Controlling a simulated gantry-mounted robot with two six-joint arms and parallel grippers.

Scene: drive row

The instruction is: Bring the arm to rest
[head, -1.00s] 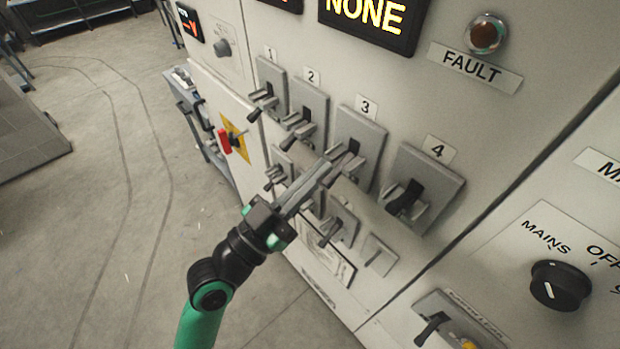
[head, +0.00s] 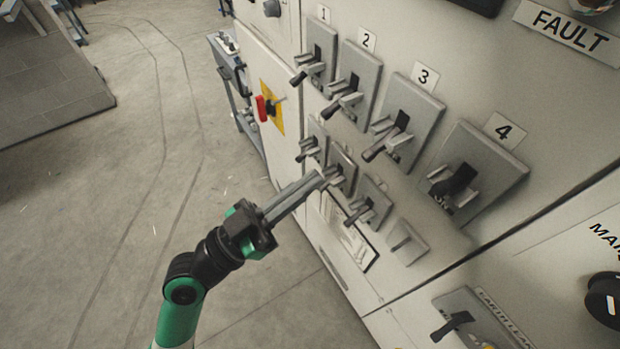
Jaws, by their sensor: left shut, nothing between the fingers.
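My left gripper (head: 318,179) is shut and empty. Its arm (head: 180,318) is green and black and comes in from the lower left. The fingertips are in front of the lower row of small switches in the picture; I cannot tell whether they touch one. The upper row holds large levers: switch 1 (head: 317,62), switch 2 (head: 353,84), switch 3 (head: 406,120) and switch 4 (head: 476,170). My right gripper is not in view.
A red rotary handle on a yellow plate (head: 278,104) is left of the switches. A lower-right lever (head: 452,326) and a black knob (head: 604,298) are on the panel. Open grey floor (head: 120,210) lies left of the arm.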

